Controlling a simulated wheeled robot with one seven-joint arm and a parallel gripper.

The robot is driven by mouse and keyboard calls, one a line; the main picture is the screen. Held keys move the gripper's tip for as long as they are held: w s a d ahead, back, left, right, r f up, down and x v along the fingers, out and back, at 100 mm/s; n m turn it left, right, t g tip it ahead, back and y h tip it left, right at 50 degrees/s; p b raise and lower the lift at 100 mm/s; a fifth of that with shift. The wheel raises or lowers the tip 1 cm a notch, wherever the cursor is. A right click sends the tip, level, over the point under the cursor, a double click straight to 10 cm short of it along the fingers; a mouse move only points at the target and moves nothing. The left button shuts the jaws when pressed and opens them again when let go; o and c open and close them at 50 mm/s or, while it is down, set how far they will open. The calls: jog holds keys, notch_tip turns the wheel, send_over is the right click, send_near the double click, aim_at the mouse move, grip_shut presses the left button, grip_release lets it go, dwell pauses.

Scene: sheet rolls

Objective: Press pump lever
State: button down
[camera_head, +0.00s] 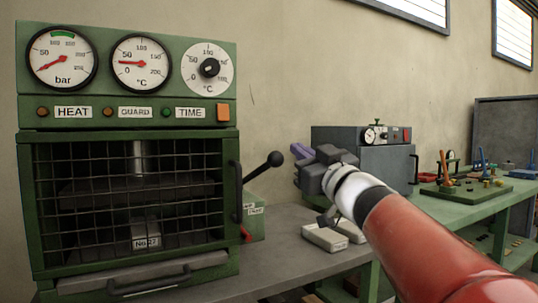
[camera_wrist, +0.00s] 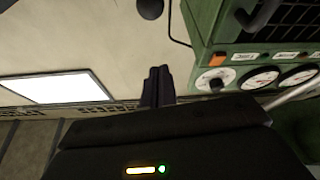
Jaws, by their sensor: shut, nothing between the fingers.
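The pump lever (camera_head: 262,168) is a thin dark rod with a black ball knob at its tip. It slants up to the right from the green pump box (camera_head: 255,215) on the press's right side. In the wrist view a black ball (camera_wrist: 150,8), which looks like the lever's knob, shows at the top edge. My gripper (camera_head: 298,158) appears just right of the knob in the head view; a small gap shows between them. Its dark purple fingers (camera_wrist: 157,85) are together and empty. The green press (camera_head: 228,150) has a bar gauge (camera_head: 62,58) with its red needle at the low end.
The press's mesh guard (camera_head: 130,195) is down over its opening. Pale blocks (camera_head: 325,237) lie on the grey bench below my gripper. A grey oven-like unit (camera_head: 365,155) stands behind my arm. A green bench with small tools (camera_head: 470,188) is at right.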

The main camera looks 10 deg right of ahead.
jog(key=shift+s+a, duration=0.1)
jog(key=shift+r, duration=0.1)
jog(key=p+x, duration=0.2)
jog(key=x, duration=0.8)
jog(key=f, duration=0.1)
jog(key=f+b, duration=0.1)
jog(key=f, duration=0.2)
jog(key=shift+w+d+b, duration=0.2)
jog(key=shift+d+b, duration=0.05)
jog(key=shift+b, duration=0.05)
jog(key=shift+f, duration=0.15)
